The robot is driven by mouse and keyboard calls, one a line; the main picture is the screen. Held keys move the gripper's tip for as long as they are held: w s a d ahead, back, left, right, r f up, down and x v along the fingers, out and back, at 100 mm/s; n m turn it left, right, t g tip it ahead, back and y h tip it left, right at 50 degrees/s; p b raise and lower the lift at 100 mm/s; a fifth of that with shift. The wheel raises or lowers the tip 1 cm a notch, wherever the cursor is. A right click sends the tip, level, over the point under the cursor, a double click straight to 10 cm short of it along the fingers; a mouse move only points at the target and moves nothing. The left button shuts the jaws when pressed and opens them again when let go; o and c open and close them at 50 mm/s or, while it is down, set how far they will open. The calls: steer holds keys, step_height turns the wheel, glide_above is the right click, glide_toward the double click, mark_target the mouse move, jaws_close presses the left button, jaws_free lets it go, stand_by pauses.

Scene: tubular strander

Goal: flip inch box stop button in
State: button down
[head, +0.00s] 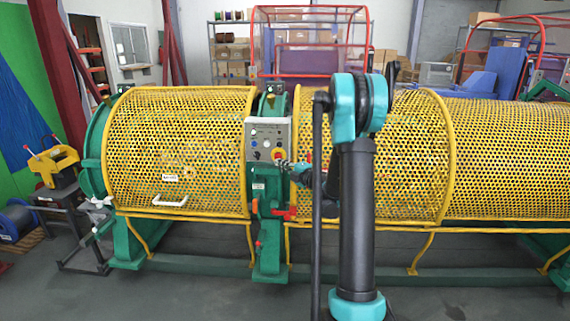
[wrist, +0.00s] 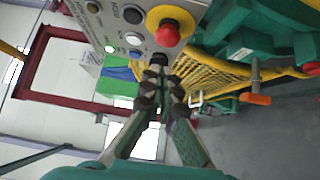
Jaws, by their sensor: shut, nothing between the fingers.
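The inch box (head: 268,135) is a grey control panel on the green machine post between two yellow mesh guards. In the wrist view its grey face (wrist: 112,32) carries a red mushroom button on a yellow ring (wrist: 167,32), plus several black, green and white buttons. A black button (wrist: 158,59) sits just past my fingertips. My gripper (wrist: 161,76) is shut and empty, its tips close to the panel's lower edge; I cannot tell if they touch it. In the head view my gripper (head: 287,165) is beside the red button (head: 278,154). Which button is the stop is not readable.
A yellow mesh guard (head: 180,145) stands left of the post, and another (head: 400,150) stands right, behind my arm. A red handle (head: 283,214) sticks out below the box. The grey floor in front is mostly clear.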

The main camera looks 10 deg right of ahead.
steer(key=v, duration=0.9)
steer(key=shift+s+d, duration=0.2)
steer(key=shift+s, duration=0.1)
steer(key=s+d+r+m+t+h, duration=0.2)
steer(key=d+r+m+t+h, duration=0.25)
steer(key=r+m+h, duration=0.45)
steer(key=s+d+f+m+g+h, duration=0.4)
steer(key=s+d+m+h, duration=0.15)
steer(key=m, duration=0.35)
steer(key=s+a+f+m+g+y, duration=0.1)
steer(key=s+a+f+g, duration=0.3)
steer(key=s, duration=0.5)
steer(key=s+a+f+m+g+y, duration=0.2)
steer(key=s+a+f+m+g, duration=0.1)
steer(key=s+f, duration=0.6)
steer(key=s+a+f+m+g+y, duration=0.2)
steer(key=s+a+f+g, duration=0.3)
steer(key=s, duration=0.4)
steer(key=shift+s+a+f, duration=0.2)
steer(key=shift+a+f, duration=0.65)
steer(key=shift+a, duration=0.05)
